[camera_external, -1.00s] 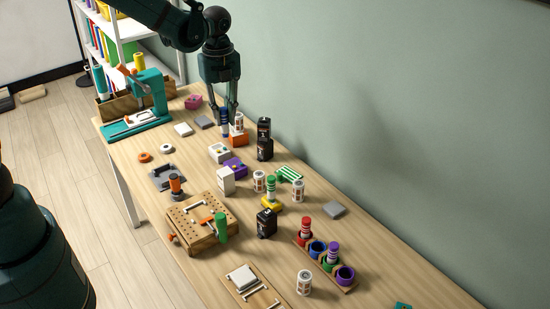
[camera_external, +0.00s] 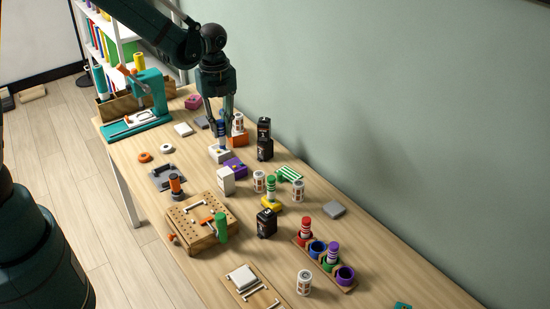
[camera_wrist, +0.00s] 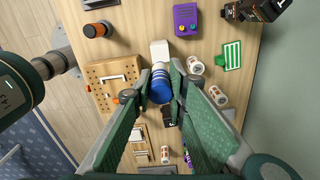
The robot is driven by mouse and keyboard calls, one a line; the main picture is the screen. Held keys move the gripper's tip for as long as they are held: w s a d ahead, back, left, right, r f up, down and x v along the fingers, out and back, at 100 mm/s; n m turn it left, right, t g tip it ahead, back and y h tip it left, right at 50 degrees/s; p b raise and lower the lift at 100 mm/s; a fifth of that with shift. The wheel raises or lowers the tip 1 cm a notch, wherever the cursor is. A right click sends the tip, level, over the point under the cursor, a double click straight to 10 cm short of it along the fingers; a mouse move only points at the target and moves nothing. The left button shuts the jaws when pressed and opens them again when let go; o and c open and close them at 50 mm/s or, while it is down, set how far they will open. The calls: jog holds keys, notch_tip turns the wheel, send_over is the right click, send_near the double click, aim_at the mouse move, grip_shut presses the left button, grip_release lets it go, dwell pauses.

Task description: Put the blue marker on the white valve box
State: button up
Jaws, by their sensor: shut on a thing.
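The blue marker (camera_external: 221,130), blue with white bands, is upright between the fingers of my gripper (camera_external: 222,125), which is shut on it. In the wrist view, the blue marker (camera_wrist: 160,86) shows between the fingertips (camera_wrist: 160,92). The white valve box (camera_external: 219,154) is a low block with a small knob on top. In the external view the marker's lower end lines up with the back of this box; I cannot tell whether they touch.
A purple box (camera_external: 236,168) sits just right of the valve box. A tall white box (camera_external: 225,182) is nearer the front.

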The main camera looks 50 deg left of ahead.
aim_at(222, 143)
jog(key=shift+f, duration=0.15)
jog(key=shift+f, duration=2.8)
jog(key=shift+f, duration=0.15)
jog(key=shift+f, duration=1.9)
jog(key=shift+f, duration=0.25)
jog(key=o, duration=0.8)
jog(key=shift+r, duration=0.1)
jog(key=shift+r, duration=0.2)
jog(key=shift+r, duration=5.95)
